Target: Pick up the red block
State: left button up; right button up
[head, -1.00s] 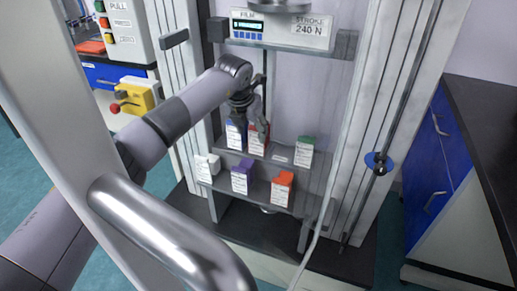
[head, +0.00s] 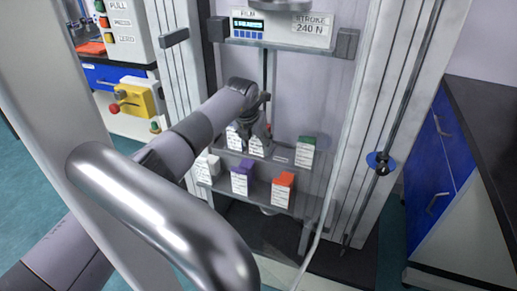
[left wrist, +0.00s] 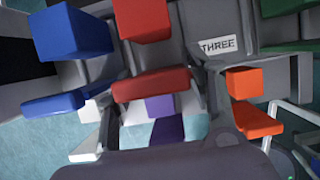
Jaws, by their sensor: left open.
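The red block (head: 256,151) is on the upper shelf (head: 282,155) in the head view, its upper part hidden behind my left gripper (head: 262,131). The gripper is open, close over the block; the head view does not show whether it touches. In the left wrist view, the red block (left wrist: 143,20) shows at the top, left of a plate marked THREE. The dark gripper body fills the bottom of that view. My right gripper is not in view.
The blue block (left wrist: 72,32) stands close left of the red one. The green block (head: 306,151) stands right, past a gap. Below are white (head: 208,165), purple (head: 242,178) and orange (head: 283,189) blocks. Frame columns flank the shelves, and a display crossbar (head: 290,38) lies above.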

pick_arm(q)
jog(key=shift+c, duration=0.2)
jog(key=c, duration=0.8)
jog(key=shift+r, duration=0.2)
jog(key=shift+c, duration=0.2)
